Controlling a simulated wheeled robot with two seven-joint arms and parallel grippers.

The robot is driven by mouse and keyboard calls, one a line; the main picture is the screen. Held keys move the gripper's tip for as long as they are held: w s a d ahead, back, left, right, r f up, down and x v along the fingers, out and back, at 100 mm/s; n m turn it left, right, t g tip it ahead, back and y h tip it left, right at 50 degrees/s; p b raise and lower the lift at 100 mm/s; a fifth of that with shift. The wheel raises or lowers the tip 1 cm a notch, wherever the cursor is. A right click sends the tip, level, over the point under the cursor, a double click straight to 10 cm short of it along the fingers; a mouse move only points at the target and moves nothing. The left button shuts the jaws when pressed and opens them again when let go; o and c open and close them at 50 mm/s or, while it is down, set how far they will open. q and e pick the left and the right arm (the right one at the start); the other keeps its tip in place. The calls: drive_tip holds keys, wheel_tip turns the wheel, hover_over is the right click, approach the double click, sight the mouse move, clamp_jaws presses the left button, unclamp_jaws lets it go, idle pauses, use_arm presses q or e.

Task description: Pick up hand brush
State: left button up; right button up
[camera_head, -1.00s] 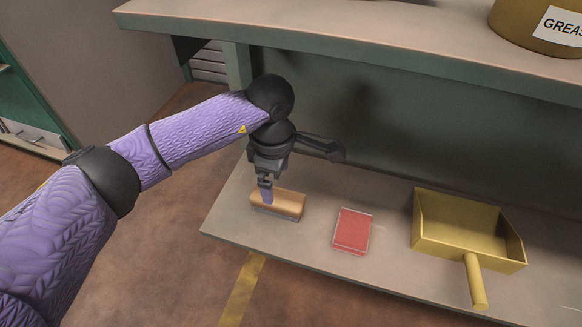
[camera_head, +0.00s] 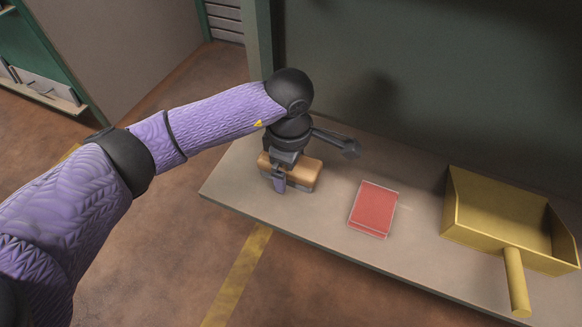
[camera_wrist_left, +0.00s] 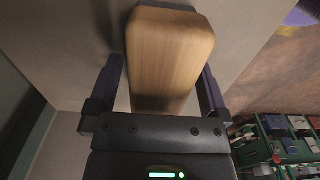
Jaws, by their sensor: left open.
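The hand brush (camera_head: 303,173) has a light wooden block body and lies on the low shelf near its left end. My left gripper (camera_head: 279,182) is pointed down at the brush, with one finger in front of its near side. In the left wrist view the wooden brush (camera_wrist_left: 168,55) runs between the two fingers of the open left gripper (camera_wrist_left: 163,88). A gap shows at the left finger; the right finger is close to the wood. My right gripper is not in view.
A red flat box (camera_head: 374,209) lies on the shelf (camera_head: 315,222) to the right of the brush. A yellow dustpan (camera_head: 500,225) with its handle toward the front edge stands farther right. A green wall panel (camera_head: 420,80) closes the back.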

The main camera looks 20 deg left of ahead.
use_arm(q)
drive_tip(key=shift+f, duration=0.1)
drive_tip(key=c, duration=1.3)
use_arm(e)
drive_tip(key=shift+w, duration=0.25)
use_arm(q)
drive_tip(key=shift+c, duration=0.2)
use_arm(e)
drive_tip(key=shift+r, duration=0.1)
use_arm(q)
wheel_tip(320, 180, up, 6)
drive_tip(key=p, duration=0.3)
drive_tip(key=shift+f+p, duration=0.1)
drive_tip(key=shift+p, duration=0.3)
wheel_tip(320, 180, up, 4)
drive_tip(key=shift+f+p, duration=0.1)
drive_tip(key=shift+p, duration=1.05)
drive_tip(key=shift+r, duration=0.3)
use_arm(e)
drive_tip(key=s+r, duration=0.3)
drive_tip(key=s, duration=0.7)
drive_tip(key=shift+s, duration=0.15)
use_arm(q)
drive_tip(key=shift+f, duration=0.1)
